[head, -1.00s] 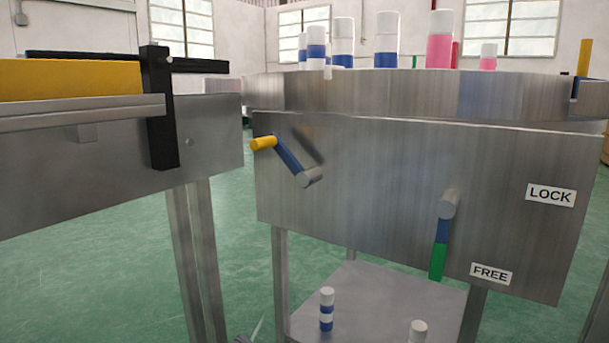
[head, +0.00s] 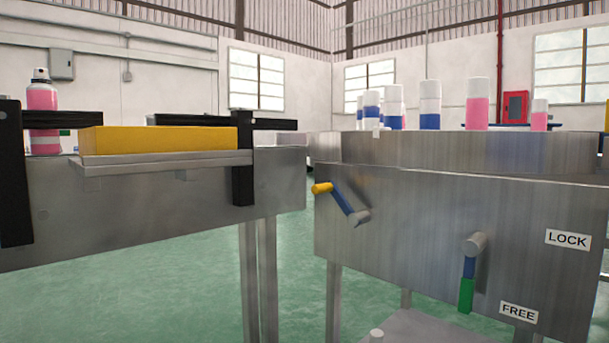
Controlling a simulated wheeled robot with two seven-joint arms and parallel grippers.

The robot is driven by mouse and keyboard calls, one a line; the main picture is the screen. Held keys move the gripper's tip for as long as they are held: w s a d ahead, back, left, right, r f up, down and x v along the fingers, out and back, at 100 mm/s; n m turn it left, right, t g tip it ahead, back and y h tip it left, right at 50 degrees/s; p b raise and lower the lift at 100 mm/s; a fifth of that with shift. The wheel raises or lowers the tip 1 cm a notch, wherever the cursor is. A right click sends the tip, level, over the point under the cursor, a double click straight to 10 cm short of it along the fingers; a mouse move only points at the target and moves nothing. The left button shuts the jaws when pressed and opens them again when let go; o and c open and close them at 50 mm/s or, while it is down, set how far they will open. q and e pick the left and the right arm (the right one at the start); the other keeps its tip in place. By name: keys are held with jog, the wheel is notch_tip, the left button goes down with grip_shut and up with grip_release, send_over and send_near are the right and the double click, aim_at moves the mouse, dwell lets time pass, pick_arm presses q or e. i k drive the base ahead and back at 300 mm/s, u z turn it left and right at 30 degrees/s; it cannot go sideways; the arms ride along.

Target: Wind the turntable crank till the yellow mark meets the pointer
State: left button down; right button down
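The turntable (head: 470,150) is a wide grey metal disc on top of a metal cabinet at the right. Its crank (head: 343,201) sits on the cabinet front, a blue arm slanting up and left from a grey hub to a yellow handle (head: 322,188). A second lever (head: 467,280) with a green grip hangs down near the FREE label (head: 519,312); the LOCK label (head: 568,240) is higher right. I cannot make out the yellow mark or the pointer in the head view. Neither of my grippers is in view.
Several white, blue and pink cans stand on the turntable, such as a pink one (head: 477,103). At the left a metal bench (head: 150,215) carries a yellow block (head: 165,139), black posts and a pink spray can (head: 42,115). Green floor (head: 170,300) shows below and between them.

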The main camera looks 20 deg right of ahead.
aim_at(355, 219)
jog(key=z, duration=0.35)
jog(key=i, duration=0.85)
jog(key=z, duration=0.65)
